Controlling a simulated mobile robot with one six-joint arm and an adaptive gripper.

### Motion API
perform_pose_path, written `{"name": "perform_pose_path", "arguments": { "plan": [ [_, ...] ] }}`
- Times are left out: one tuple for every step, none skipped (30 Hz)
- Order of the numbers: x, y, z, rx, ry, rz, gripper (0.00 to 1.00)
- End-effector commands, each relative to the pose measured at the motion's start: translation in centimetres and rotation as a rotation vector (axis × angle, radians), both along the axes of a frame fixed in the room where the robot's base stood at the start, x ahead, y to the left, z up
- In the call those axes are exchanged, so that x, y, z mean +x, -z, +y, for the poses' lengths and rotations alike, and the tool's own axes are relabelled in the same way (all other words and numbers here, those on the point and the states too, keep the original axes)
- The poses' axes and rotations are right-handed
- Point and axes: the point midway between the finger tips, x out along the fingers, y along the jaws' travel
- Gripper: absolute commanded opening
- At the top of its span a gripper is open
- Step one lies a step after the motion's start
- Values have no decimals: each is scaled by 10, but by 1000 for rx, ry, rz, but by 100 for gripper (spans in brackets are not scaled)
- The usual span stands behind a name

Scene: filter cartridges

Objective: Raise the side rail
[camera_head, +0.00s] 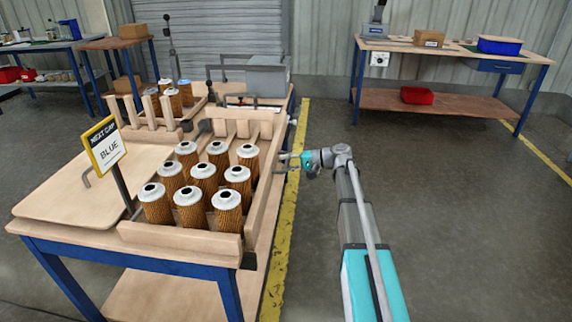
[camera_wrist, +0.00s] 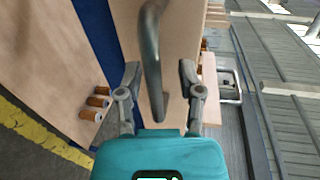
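The wooden side rail (camera_head: 264,186) runs along the right side of the tray that holds the filter cartridges. In the wrist view its wooden face (camera_wrist: 178,40) carries a grey metal bar handle (camera_wrist: 150,50). My gripper (camera_head: 287,159) is at the right of the rail, at about the handle's place. In the wrist view my gripper (camera_wrist: 160,70) is open, one finger on each side of the handle, with gaps on both sides. The rail's lower edge and its fixing are hard to make out.
Several white-capped brown cartridges (camera_head: 203,178) stand in the tray. A sign reading "NEXT CAP BLUE" (camera_head: 105,147) stands at the left. A wooden board (camera_head: 75,190) lies on the blue-framed table (camera_head: 130,260). The floor to the right (camera_head: 470,220) is clear up to a far workbench (camera_head: 450,52).

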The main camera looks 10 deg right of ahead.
Motion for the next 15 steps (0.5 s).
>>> {"name": "perform_pose_path", "arguments": {
  "plan": [
    [0,0,0,-1,0,0,54],
    [0,0,0,-1,-1,1,54],
    [-1,1,0,-2,-1,1,54],
    [-1,1,0,-2,-1,1,54],
    [-1,1,0,-2,-1,1,54],
    [-1,1,0,-2,-1,1,54],
    [-1,1,0,-3,-1,1,54],
    [-1,1,0,-3,-1,1,54],
    [-1,1,0,-3,-1,1,54],
    [-1,1,0,-3,-1,1,54],
    [-1,2,0,-3,-1,1,54],
    [-1,2,0,-4,-1,1,54],
    [-1,3,0,-4,-2,2,54],
    [-1,4,0,-4,-2,2,54],
    [-1,5,0,-4,-2,2,54]
  ]
}}
